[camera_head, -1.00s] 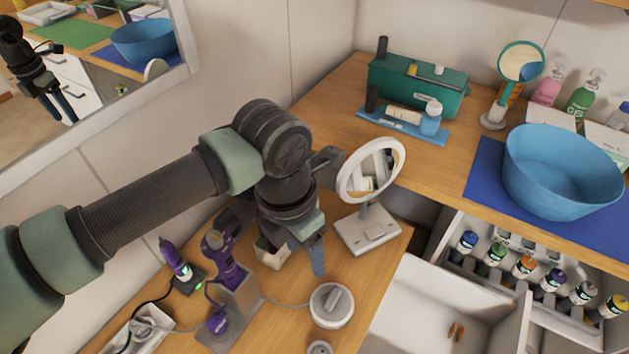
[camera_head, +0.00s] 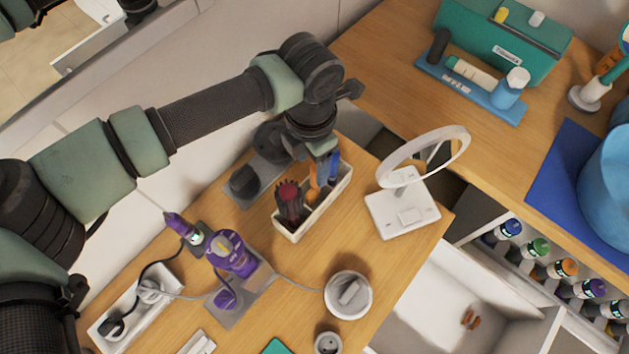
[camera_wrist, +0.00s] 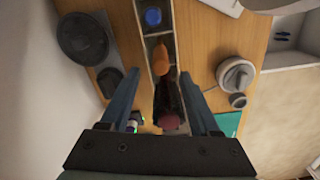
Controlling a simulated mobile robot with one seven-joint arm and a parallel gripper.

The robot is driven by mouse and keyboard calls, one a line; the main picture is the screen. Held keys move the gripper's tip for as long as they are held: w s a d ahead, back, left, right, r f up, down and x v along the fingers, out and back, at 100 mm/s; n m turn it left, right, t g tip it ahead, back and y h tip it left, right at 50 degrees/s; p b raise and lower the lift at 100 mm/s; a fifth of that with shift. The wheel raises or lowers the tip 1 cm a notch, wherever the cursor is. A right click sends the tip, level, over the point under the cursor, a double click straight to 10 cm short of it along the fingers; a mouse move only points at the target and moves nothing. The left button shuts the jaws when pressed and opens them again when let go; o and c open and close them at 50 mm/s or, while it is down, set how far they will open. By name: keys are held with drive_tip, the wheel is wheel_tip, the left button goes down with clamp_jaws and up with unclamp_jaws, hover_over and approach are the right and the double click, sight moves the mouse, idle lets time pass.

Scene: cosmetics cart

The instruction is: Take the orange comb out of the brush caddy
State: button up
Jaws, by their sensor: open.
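The brush caddy (camera_head: 325,209) is a narrow white box with compartments on the wooden counter. The orange comb (camera_head: 313,181) stands upright in its middle part, between a dark red brush (camera_head: 289,203) and a blue item (camera_head: 334,166). In the wrist view the orange comb (camera_wrist: 160,59) shows from above, just beyond and between my fingertips. My gripper (camera_wrist: 160,75) is open and empty, with one finger on each side of the caddy's line. In the head view my wrist is over the caddy's far end, and the fingertips are hard to make out.
A round mirror on a white base (camera_head: 402,210) stands close right of the caddy. A purple device on a stand (camera_head: 232,255) and a round white pot (camera_head: 348,295) are in front. A dark round object (camera_head: 246,181) lies left. An open drawer (camera_head: 450,300) is at lower right.

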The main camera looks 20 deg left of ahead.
sight(313, 188)
drive_tip(key=shift+w+d+f+p, duration=0.2)
drive_tip(key=shift+f+p, duration=0.1)
drive_tip(key=shift+f, duration=1.2)
drive_tip(key=shift+w+d+f+p, duration=0.15)
drive_tip(key=shift+f+p, duration=0.1)
drive_tip(key=shift+f, duration=1.25)
drive_tip(key=shift+a, duration=0.1)
clamp_jaws()
